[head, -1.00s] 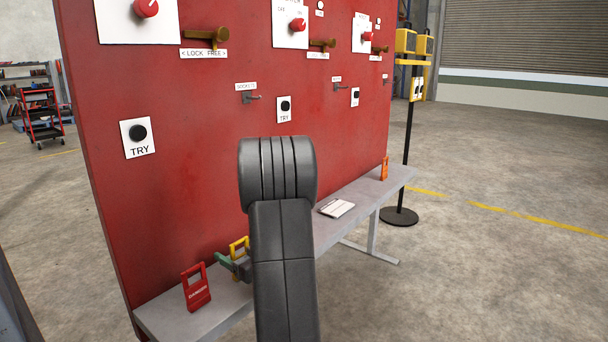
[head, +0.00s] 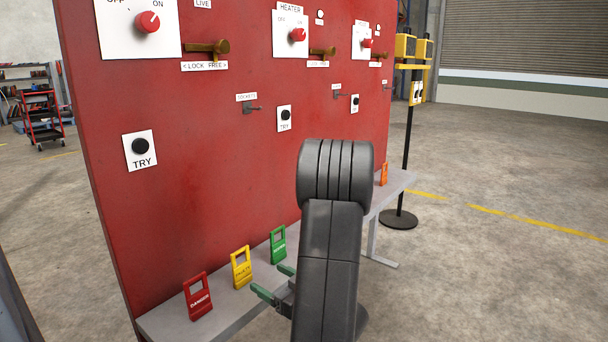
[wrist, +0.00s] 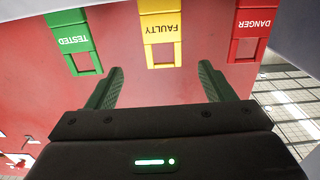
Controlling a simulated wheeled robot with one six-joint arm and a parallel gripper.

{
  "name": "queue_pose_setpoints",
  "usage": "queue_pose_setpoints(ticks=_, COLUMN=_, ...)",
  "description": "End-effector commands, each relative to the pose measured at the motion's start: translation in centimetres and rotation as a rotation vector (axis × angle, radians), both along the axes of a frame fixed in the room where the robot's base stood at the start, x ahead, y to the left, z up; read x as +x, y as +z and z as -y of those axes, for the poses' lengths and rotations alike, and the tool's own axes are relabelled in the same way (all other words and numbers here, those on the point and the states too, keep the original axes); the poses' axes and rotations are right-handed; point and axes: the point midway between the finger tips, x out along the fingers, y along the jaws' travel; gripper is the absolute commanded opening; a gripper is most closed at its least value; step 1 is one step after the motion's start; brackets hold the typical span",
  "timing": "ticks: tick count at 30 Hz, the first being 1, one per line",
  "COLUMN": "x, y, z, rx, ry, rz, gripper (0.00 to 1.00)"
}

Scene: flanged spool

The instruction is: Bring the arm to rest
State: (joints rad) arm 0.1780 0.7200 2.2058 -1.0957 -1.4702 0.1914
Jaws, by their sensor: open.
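My gripper (head: 274,282) is open and empty, in front of the grey bench near the tags. In the wrist view its two green fingers (wrist: 162,88) are spread apart with nothing between them. My dark arm link hides part of the bench in the head view. A red DANGER tag (head: 198,297), a yellow FAULTY tag (head: 241,268) and a green TESTED tag (head: 278,245) stand in a row on the bench. The tags also show upside down in the wrist view, just beyond the fingers.
A red panel (head: 200,170) with knobs, brass handles and TRY buttons rises behind the bench (head: 172,326). An orange tag (head: 384,174) stands at the bench's far end. A yellow-topped black stand (head: 408,130) is beyond it. Floor to the right is clear.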

Motion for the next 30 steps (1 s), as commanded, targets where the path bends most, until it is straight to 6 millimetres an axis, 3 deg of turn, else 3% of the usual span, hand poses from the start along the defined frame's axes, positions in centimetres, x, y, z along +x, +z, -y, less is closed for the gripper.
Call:
queue_pose_setpoints(ticks=2, x=-0.6, y=0.1, z=0.8, rx=0.002, ry=-0.004, rz=-0.001, gripper=0.76)
queue_pose_setpoints(ticks=11, x=1.5, y=-0.1, z=-2.2, rx=-0.001, ry=0.006, rz=0.003, gripper=0.76)
queue_pose_setpoints(ticks=30, x=7.8, y=0.2, z=-10.8, rx=0.002, ry=0.004, rz=0.003, gripper=0.76)
